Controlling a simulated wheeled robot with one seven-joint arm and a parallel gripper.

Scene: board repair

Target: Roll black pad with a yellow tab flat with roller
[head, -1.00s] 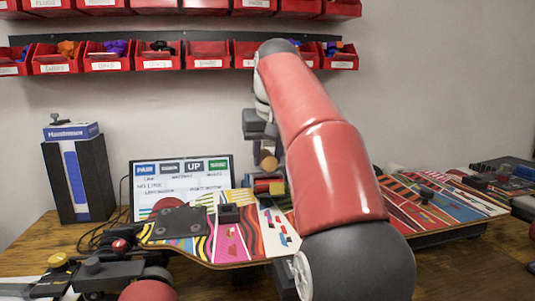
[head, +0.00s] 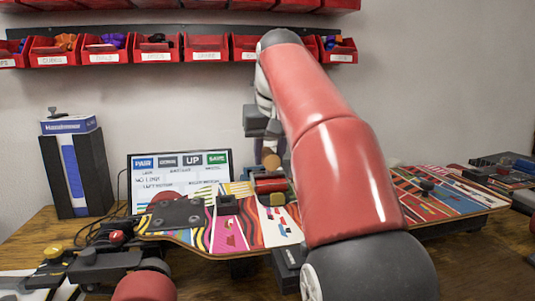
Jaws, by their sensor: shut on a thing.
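My gripper (head: 264,128) is above the middle of a colourful patterned board (head: 240,232), partly hidden by my red arm. It is shut on the roller, whose brown handle end (head: 271,160) shows below the fingers. A red, cylinder-like piece (head: 270,184) sits just below the handle, close to the board. The black pad itself cannot be made out clearly; my arm hides much of that spot. I cannot tell whether the roller touches the pad.
A black plate with bolts (head: 180,215) and a small black block (head: 227,205) are on the board's left part. A screen (head: 180,174) stands behind it. A blue-and-white box in a black stand (head: 72,165) is at left. Red bins (head: 205,48) line the wall.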

